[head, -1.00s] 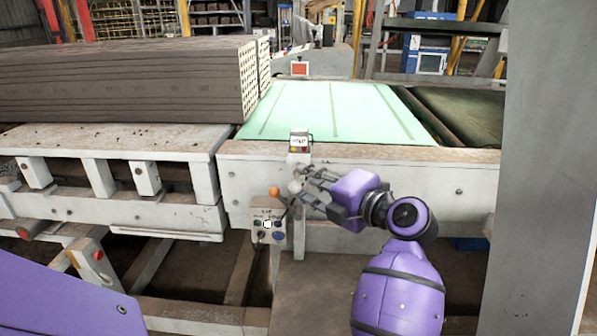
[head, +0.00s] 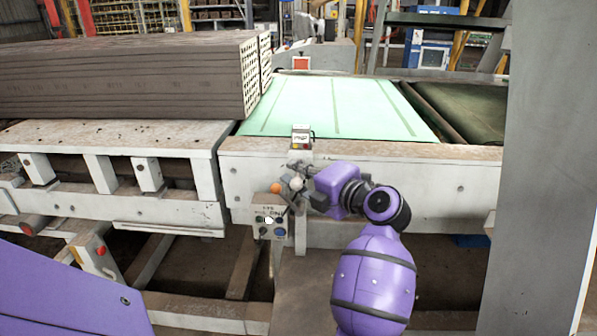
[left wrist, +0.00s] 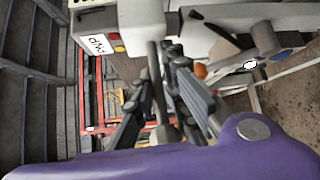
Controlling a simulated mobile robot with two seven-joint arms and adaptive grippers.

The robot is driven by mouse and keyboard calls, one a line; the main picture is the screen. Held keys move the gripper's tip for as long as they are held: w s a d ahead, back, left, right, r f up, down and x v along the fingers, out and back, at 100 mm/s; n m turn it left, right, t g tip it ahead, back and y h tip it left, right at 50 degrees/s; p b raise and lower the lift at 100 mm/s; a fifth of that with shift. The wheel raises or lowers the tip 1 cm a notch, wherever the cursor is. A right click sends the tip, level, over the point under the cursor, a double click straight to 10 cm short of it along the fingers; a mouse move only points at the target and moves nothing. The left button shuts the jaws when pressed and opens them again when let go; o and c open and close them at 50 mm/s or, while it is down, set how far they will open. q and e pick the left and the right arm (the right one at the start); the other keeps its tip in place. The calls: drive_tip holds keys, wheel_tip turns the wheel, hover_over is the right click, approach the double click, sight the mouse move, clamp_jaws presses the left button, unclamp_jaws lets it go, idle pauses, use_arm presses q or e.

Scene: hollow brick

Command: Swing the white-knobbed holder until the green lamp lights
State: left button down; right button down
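A small white knob (head: 296,184) shows below the fingers of my left gripper (head: 298,169), at the front of the pale machine frame. The left fingers stand apart in the left wrist view (left wrist: 160,105). A grey rod (left wrist: 156,85) runs between them; whether they touch it I cannot tell. A small labelled box (head: 301,134) with tiny coloured lights sits above the gripper; its red and yellow ones show in the left wrist view. A control box (head: 268,219) below left carries several coloured buttons and a bright white spot. I cannot make out a lit green lamp. My right gripper is not in view.
An orange knob (head: 277,188) is close left of the white knob. A green belt (head: 350,108) lies behind the frame's front edge. A long stack of bricks (head: 130,78) stands at the left. A grey post (head: 545,170) blocks the right side.

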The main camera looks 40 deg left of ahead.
use_arm(q)
drive_tip(key=shift+w+r, duration=0.1)
drive_tip(key=shift+r, duration=0.05)
drive_tip(key=shift+w+d+n+g, duration=0.15)
drive_tip(key=shift+d+n+g, duration=0.2)
drive_tip(key=shift+n+g, duration=0.25)
drive_tip(key=c, duration=1.8)
unclamp_jaws()
drive_tip(key=shift+c, duration=0.2)
drive_tip(key=v, duration=1.2)
drive_tip(key=shift+d, duration=0.1)
